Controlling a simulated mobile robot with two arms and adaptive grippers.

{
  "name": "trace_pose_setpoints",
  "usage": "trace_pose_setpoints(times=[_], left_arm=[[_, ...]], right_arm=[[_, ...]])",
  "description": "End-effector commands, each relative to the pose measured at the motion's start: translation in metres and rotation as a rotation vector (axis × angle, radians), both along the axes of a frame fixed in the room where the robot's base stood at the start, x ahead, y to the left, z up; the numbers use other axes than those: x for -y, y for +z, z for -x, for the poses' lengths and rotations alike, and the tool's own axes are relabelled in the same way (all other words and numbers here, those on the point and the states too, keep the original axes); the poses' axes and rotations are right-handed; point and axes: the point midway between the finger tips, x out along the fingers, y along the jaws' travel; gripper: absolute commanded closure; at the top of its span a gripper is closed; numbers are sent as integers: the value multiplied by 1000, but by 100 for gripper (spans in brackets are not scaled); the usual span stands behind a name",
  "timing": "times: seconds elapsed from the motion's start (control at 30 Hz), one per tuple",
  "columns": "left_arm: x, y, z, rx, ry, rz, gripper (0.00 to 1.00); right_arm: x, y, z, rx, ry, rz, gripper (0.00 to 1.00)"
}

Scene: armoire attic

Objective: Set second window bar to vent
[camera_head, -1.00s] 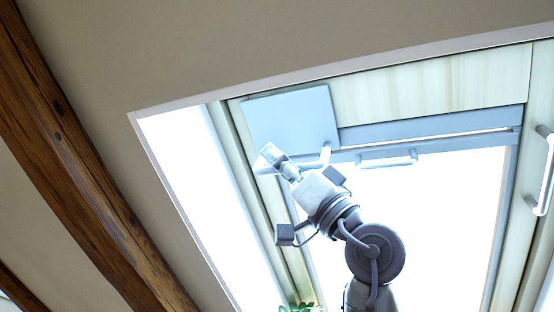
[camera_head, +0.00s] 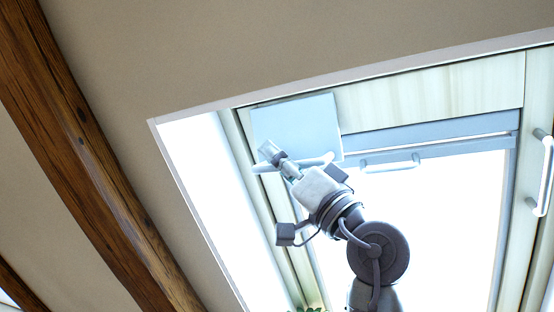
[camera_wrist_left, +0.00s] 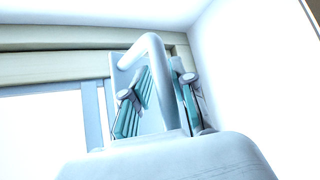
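A flat pale blue-grey panel (camera_head: 295,122) with a white bar (camera_head: 322,160) at its lower edge sits at the upper left of the bright roof window. My left gripper (camera_head: 270,153) is at this bar, in front of the panel. In the left wrist view, the bent white bar (camera_wrist_left: 153,45) passes between the two teal-padded fingers of my left gripper (camera_wrist_left: 163,98). The fingers stand apart, with a gap beside the bar; firm contact cannot be made out. My right gripper is not in view.
Another white bar handle (camera_head: 390,165) is on the window sash to the right. A further white handle (camera_head: 543,175) is on the neighbouring window at the right edge. A dark wooden beam (camera_head: 85,150) crosses the sloped ceiling at left. Green leaves (camera_head: 310,309) show at the bottom edge.

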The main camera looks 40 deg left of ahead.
Motion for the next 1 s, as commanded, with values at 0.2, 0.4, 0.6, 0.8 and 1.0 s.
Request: trace_pose_setpoints(times=[0.2,0.4,0.6,0.8,1.0], left_arm=[[0,0,0,0,0,-1,68],[5,-5,-1,-1,-1,-2,68],[31,-29,-3,-3,-3,-3,68],[62,-59,-4,-4,-3,-3,68],[81,-78,-4,-2,-2,0,68]], right_arm=[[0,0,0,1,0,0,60],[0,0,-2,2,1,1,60],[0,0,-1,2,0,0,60],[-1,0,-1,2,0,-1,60],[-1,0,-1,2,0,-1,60]])
